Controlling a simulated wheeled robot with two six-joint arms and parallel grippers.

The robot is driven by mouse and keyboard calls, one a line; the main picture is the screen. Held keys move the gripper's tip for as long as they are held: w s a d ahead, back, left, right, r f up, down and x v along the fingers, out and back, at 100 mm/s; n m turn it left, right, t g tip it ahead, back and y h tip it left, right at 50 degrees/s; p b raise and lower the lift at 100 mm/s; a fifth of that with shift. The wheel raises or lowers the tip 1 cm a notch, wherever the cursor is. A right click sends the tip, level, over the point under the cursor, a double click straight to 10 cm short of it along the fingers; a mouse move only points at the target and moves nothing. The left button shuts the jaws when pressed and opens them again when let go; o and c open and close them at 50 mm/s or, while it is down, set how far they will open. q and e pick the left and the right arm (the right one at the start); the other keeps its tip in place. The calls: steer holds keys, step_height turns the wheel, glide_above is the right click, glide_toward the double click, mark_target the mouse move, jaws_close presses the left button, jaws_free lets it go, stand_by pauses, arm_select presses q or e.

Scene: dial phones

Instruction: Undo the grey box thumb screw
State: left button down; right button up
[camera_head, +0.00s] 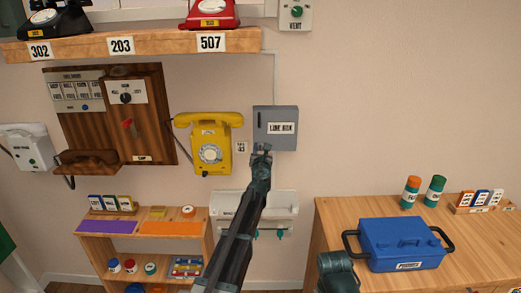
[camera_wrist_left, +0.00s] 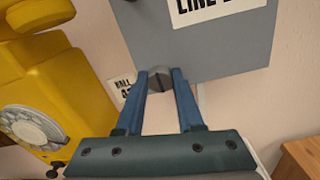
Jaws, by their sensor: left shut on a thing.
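The grey box (camera_head: 275,118), labelled "LINE BOX", is mounted on the wall right of the yellow phone. Its lower part fills the top of the left wrist view (camera_wrist_left: 215,50). The thumb screw (camera_wrist_left: 158,84) is a small, dark, slotted round head at the box's lower edge. My left gripper (camera_head: 261,150) reaches up to that edge and hides the screw in the head view. In the left wrist view its blue fingers (camera_wrist_left: 160,86) are shut on the screw, one on each side. Part of my right arm shows at the bottom of the head view; its fingers cannot be made out.
The yellow phone (camera_head: 210,145) hangs close left of the box. A white wall unit (camera_head: 280,205) is below it. A wooden table (camera_head: 330,215) at right bears a blue case (camera_head: 400,240). A phone shelf (camera_head: 150,42) runs above left. The wall right of the box is bare.

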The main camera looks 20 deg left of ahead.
arm_select(q)
steer(key=n, duration=0.4)
steer(key=shift+n, duration=0.3)
steer(key=n, duration=0.5)
steer(key=shift+n, duration=0.3)
steer(key=n, duration=0.4)
steer(key=shift+a, duration=0.1)
steer(key=n, duration=0.5)
steer(key=shift+n, duration=0.4)
steer(key=n, duration=0.4)
steer(key=shift+f+n, duration=0.1)
steer(key=shift+n, duration=0.2)
steer(key=n, duration=0.4)
steer(key=shift+n, duration=0.3)
steer(key=n, duration=0.4)
steer(key=shift+n, duration=2)
